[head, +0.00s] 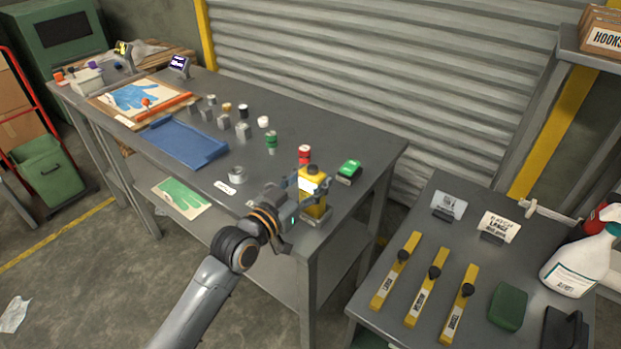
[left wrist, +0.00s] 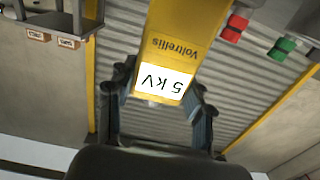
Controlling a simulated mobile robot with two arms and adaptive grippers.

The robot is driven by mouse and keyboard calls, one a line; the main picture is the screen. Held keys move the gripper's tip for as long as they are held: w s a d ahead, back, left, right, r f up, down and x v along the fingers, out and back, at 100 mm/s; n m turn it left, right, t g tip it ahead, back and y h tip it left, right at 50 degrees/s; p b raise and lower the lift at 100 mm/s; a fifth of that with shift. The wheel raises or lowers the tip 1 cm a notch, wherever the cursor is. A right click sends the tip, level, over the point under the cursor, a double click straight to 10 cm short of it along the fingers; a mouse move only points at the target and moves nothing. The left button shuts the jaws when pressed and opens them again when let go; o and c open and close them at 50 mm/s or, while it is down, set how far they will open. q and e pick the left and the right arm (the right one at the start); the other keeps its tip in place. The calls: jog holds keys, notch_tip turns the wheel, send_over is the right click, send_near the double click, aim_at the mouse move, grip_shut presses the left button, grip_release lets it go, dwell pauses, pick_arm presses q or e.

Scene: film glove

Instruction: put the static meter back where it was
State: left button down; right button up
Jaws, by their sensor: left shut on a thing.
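The static meter (head: 314,203) is a yellow box at the right front corner of the long grey table. In the left wrist view the static meter (left wrist: 188,35) shows "Voltrellis" and a white "5 kV" label, upside down. My left gripper (head: 297,189) is shut on the static meter, its fingers on either side of the body. A grey shallow holder (head: 318,222) shows just below the meter; I cannot tell whether the meter touches it. My right gripper is not in view.
A red-capped spool (head: 305,154) and a green device (head: 349,171) stand close behind the meter. A round metal tin (head: 238,174) is to its left. A blue tray (head: 184,143) lies farther left.

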pick_arm(q)
jog(key=c, duration=1)
grip_release()
jog(key=shift+f, duration=0.15)
jog(key=o, duration=0.4)
jog(key=shift+o, duration=0.2)
jog(key=shift+s+a, duration=0.1)
jog(key=b+v, duration=0.1)
jog(key=v, duration=1)
jog(key=shift+s+a+r+b, duration=0.2)
jog(key=shift+s+b, duration=0.15)
